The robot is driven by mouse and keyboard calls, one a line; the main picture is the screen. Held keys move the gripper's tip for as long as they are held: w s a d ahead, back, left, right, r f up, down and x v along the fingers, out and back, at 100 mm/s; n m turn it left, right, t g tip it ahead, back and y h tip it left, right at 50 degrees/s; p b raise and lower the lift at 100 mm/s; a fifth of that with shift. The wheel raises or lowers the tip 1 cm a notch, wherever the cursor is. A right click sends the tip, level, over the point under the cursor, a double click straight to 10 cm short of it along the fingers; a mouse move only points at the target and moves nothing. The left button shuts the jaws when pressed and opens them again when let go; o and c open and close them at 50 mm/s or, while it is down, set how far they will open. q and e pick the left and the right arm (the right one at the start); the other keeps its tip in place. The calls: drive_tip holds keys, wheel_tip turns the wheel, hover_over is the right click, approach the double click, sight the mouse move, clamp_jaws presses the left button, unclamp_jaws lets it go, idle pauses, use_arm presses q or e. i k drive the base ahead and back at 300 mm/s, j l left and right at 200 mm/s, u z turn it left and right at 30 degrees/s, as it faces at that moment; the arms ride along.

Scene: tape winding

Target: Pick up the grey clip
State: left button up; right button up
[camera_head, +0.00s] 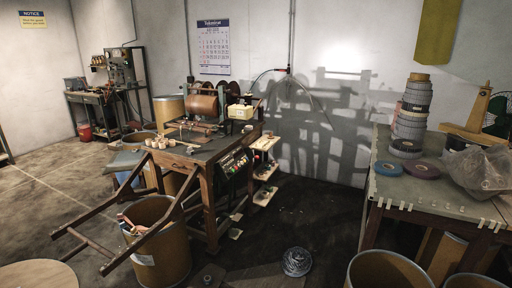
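Several small pale clip-like pieces (446,215) sit in a row along the front edge of the right-hand table (425,193). They look whitish to light grey. They are too small to tell which one is the grey clip. Neither of my grippers nor my arms show in the head view.
On the right table stand a tall stack of tape rolls (412,110), a blue roll (388,168), a purple roll (422,169) and a clear plastic bag (476,170). Drums (385,270) stand below. A winding machine (205,105) on a wooden bench is left of centre. Dark floor lies between.

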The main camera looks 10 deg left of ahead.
sight(190, 151)
drive_tip(key=i, duration=1.05)
drive_tip(key=i+l+u, duration=0.1)
drive_tip(key=i, duration=1)
